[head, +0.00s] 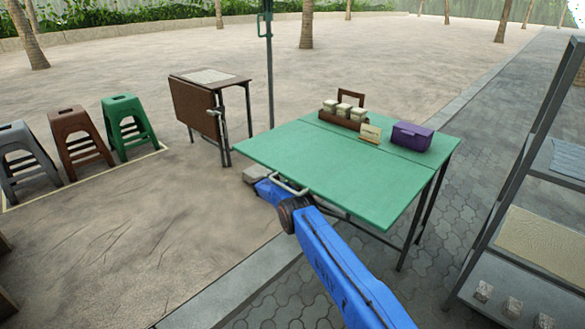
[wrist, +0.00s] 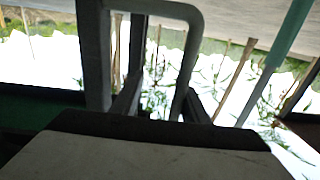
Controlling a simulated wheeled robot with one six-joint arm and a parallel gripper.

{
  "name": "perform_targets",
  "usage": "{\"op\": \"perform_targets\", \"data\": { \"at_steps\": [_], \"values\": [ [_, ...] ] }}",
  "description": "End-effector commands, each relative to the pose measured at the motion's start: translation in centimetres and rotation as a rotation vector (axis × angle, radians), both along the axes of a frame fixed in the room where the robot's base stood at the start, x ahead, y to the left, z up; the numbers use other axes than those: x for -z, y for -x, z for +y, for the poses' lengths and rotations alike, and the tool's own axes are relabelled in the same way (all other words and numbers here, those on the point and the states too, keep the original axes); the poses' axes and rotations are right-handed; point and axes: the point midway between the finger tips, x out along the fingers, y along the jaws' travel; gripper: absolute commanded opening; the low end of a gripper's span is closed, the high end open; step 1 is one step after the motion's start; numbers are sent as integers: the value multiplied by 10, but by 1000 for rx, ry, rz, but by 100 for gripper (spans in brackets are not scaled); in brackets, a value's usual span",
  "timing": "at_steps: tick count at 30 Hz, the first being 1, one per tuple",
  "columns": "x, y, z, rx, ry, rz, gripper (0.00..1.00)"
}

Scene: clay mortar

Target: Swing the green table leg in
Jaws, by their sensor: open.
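The green table (head: 330,165) stands with its top spread flat in the head view. Dark legs (head: 411,228) show at its right end. A pale U-shaped handle (head: 290,188) shows at its near left edge, over my blue arm; I cannot tell which part of the leg frame it joins. In the wrist view a grey U-shaped bar (wrist: 187,60), which looks like this handle, stands large in front of my gripper (wrist: 162,106). The dark fingers are apart, close to the bar's right side; contact cannot be told. The fingers are hidden in the head view.
A wooden caddy with jars (head: 343,115), a small sign (head: 371,133) and a purple box (head: 412,137) stand on the table. A brown folding table (head: 195,108) and a green pole (head: 269,70) are behind left. Stools (head: 128,127) stand left; a metal shelf (head: 520,170) stands right.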

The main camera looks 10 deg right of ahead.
Motion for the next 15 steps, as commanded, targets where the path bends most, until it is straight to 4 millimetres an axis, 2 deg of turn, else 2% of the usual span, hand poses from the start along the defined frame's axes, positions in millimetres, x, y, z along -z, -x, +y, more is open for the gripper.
{"op": "perform_targets", "data": {
  "at_steps": [5,15],
  "values": [
    [5,2,-5,7,-1,6,29],
    [3,5,15,2,0,4,29]
  ]
}}
